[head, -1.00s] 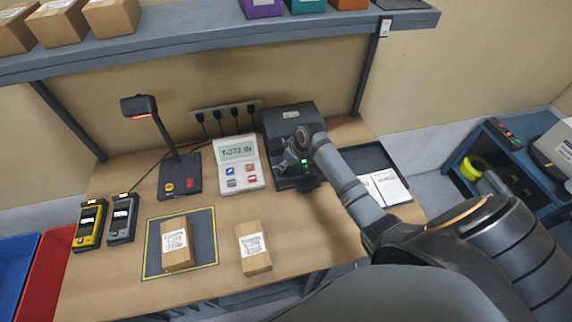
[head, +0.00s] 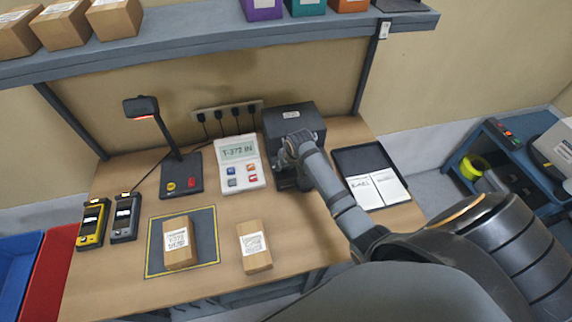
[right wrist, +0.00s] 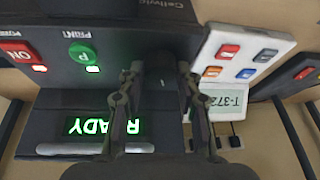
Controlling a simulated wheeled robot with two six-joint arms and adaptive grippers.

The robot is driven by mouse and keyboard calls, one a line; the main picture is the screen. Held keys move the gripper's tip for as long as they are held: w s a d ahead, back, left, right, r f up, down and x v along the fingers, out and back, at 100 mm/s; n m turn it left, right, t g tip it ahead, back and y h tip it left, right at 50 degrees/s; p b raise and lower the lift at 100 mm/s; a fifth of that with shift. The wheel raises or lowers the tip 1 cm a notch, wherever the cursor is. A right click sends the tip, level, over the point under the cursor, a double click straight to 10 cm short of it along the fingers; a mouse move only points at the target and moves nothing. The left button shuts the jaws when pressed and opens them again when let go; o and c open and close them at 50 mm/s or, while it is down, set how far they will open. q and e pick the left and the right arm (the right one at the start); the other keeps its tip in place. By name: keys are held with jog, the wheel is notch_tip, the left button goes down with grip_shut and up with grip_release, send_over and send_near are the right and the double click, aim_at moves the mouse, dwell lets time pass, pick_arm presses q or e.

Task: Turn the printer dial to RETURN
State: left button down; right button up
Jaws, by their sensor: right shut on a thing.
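The black printer (head: 295,120) stands at the back of the bench; its front also shows in the right wrist view (right wrist: 60,125), upside down. Its screen (right wrist: 100,127) reads READY in green. A red ON button (right wrist: 17,54) and a green PRINT button (right wrist: 82,54) sit on its front. My right gripper (head: 290,147) is at the printer's front. In the right wrist view its fingers (right wrist: 158,72) are shut on a dark part between them, apparently the dial. The dial's marks are hidden, so its setting cannot be read. My left gripper is not in view.
A white keypad unit (head: 238,176) reading T-372 IN stands left of the printer. A black tray (head: 348,160) with papers lies to its right. A lamp-like scanner (head: 180,178), two handhelds and two parcels are on the left. A shelf (head: 200,40) spans above.

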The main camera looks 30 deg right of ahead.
jog(key=shift+a+m+h, duration=0.1)
jog(key=shift+m+h, duration=0.5)
jog(key=shift+m, duration=1)
jog(key=shift+r, duration=0.1)
jog(key=o, duration=1.1)
jog(key=shift+o, duration=0.2)
jog(key=v, duration=1.2)
jog(key=shift+w+a, duration=0.1)
jog(key=shift+a, duration=0.05)
